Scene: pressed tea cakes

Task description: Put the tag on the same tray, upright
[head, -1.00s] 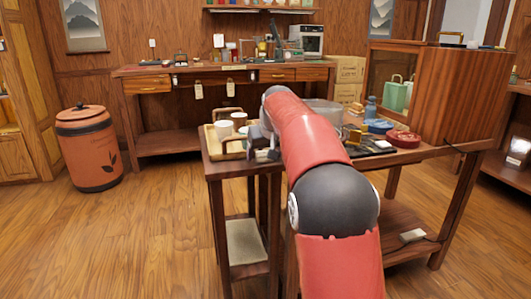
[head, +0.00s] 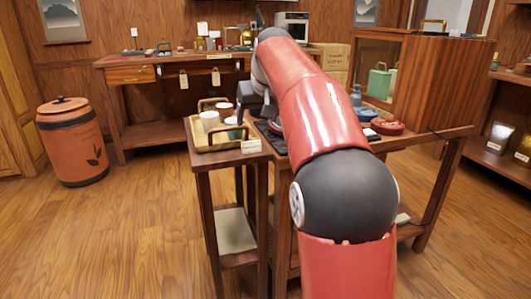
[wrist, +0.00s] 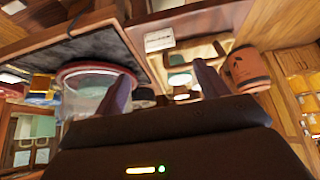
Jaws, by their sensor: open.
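The tag (head: 251,146) is a small white card with dark print. In the head view it stands about upright at the front right corner of the wooden tray (head: 208,147); I cannot tell if its foot is on the tray or just beside it. The tray holds white cups (head: 209,119). In the wrist view the tag (wrist: 160,40) shows beyond my gripper (wrist: 163,69), next to the tray. My gripper is open, its two fingers wide apart with nothing between them, and apart from the tag. In the head view my arm hides most of it.
A clear glass vessel with a red rim (wrist: 90,88) is close to one finger in the wrist view. Red dishes (head: 386,126) and a wooden cabinet (head: 440,85) stand on the table at right. A terracotta bin (head: 72,142) stands on the floor at left.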

